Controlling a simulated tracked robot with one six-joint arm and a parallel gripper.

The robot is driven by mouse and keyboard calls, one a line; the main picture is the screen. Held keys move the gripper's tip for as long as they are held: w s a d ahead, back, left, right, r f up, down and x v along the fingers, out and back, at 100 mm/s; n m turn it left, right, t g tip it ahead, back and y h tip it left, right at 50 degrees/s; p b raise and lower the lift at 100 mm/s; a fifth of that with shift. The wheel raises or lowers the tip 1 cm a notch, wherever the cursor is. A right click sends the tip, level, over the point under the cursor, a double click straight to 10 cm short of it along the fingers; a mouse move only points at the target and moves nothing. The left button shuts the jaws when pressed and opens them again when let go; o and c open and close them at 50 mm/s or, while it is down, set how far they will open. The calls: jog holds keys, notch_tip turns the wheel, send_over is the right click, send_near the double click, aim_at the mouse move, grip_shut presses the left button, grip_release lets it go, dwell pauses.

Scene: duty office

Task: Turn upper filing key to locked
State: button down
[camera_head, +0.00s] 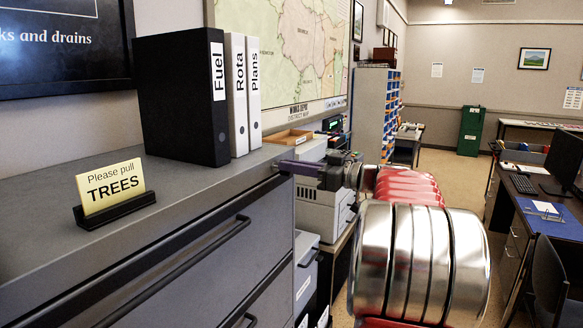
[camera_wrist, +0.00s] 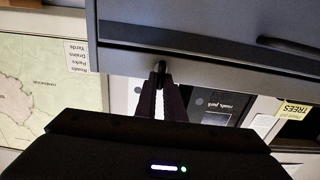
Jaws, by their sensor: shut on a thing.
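The grey filing cabinet (camera_head: 245,182) fills the left of the head view, with long dark bar handles on its drawers. My gripper (camera_head: 284,167) reaches in from the right to the upper right corner of its front. In the wrist view, which looks upside down, my gripper (camera_wrist: 161,88) has its two dark fingers close together on a small dark key (camera_wrist: 160,68) at the cabinet's edge (camera_wrist: 125,55). The fingers hide most of the key, and its turn angle cannot be read. In the head view the key is hidden by the fingertips.
A black binder (camera_head: 182,98) and white binders (camera_head: 238,95) stand on the cabinet top, near a yellow TREES sign (camera_head: 110,188). A lower grey unit (camera_head: 318,205) stands just behind my gripper. A desk with a monitor (camera_head: 566,160) is at the right, with open floor between.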

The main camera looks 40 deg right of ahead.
jog(key=shift+m, duration=0.4)
jog(key=m, duration=0.6)
jog(key=d+m, duration=0.1)
jog(key=m, duration=0.2)
jog(key=shift+w+f+m, duration=0.1)
jog(key=shift+f+m, duration=0.1)
jog(key=shift+m, duration=0.2)
jog(key=m, duration=0.4)
jog(key=shift+f, duration=0.2)
jog(key=shift+d+f+m, duration=0.1)
jog(key=shift+f+m, duration=0.1)
jog(key=shift+m, duration=1.6)
jog(key=c, duration=1.9)
grip_release()
jog(key=shift+o, duration=0.2)
jog(key=v, duration=1.3)
jog(key=shift+s, duration=0.4)
